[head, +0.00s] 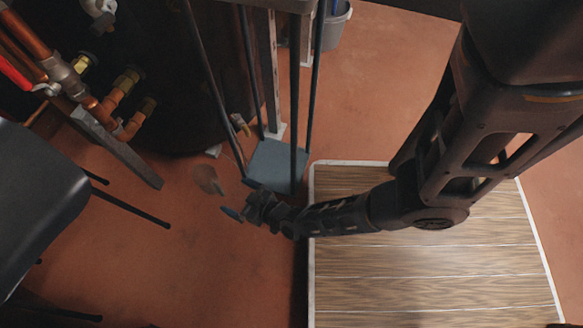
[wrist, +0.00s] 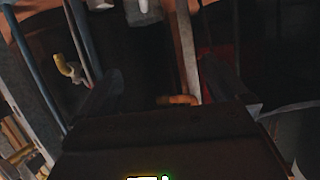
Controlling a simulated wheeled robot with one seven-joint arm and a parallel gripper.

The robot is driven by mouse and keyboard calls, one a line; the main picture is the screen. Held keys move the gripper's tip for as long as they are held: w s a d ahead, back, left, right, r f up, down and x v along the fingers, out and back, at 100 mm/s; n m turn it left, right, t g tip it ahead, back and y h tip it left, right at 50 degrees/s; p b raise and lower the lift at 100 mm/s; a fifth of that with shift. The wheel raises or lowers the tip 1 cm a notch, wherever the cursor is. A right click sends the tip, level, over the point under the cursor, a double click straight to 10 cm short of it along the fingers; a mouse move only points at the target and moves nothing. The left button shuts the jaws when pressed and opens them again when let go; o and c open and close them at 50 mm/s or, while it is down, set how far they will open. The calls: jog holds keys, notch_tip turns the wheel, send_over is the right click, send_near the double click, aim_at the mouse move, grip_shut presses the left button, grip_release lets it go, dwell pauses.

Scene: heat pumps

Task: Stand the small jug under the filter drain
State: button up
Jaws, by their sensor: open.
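My gripper (head: 246,208) is at the end of my outstretched arm, low beside the blue-grey platform of a metal frame. In the wrist view my gripper (wrist: 163,90) has its two dark fingers apart, with nothing seen between them. A faint, see-through roundish thing (head: 207,179) is just beyond my gripper on the red floor; it may be the small jug, but I cannot tell for sure. A small brass valve (head: 240,124) shows low by the dark tank, and a yellow-handled valve (wrist: 68,70) shows in the wrist view. I cannot tell which fitting is the filter drain.
The blue-grey platform (head: 275,166) hangs between dark uprights right of the valve. Copper pipes (head: 112,120) run at upper left. A dark chair (head: 38,205) stands at left. A wood-topped surface (head: 430,270) lies under my arm. A grey bucket (head: 336,28) is at the back.

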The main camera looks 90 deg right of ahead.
jog(key=s+a+r+n+t+y, duration=0.1)
jog(key=s+a+r+y, duration=0.2)
jog(key=r, duration=0.4)
jog(key=s+a+r+n, duration=0.2)
jog(key=s+a+r, duration=0.1)
jog(key=s+r, duration=0.3)
jog(key=s+a+r+n+t+y, duration=0.1)
jog(key=s+a+r+y, duration=0.15)
jog(key=r, duration=0.55)
jog(key=s+a+r+n, duration=0.1)
jog(key=s+r, duration=0.1)
jog(key=r, duration=0.8)
jog(key=s+a+r+n+y, duration=0.1)
jog(key=s+a+r, duration=0.1)
jog(key=r, duration=0.8)
jog(key=shift+s+a+r, duration=0.25)
jog(key=shift+s+r, duration=0.05)
jog(key=shift+s, duration=0.15)
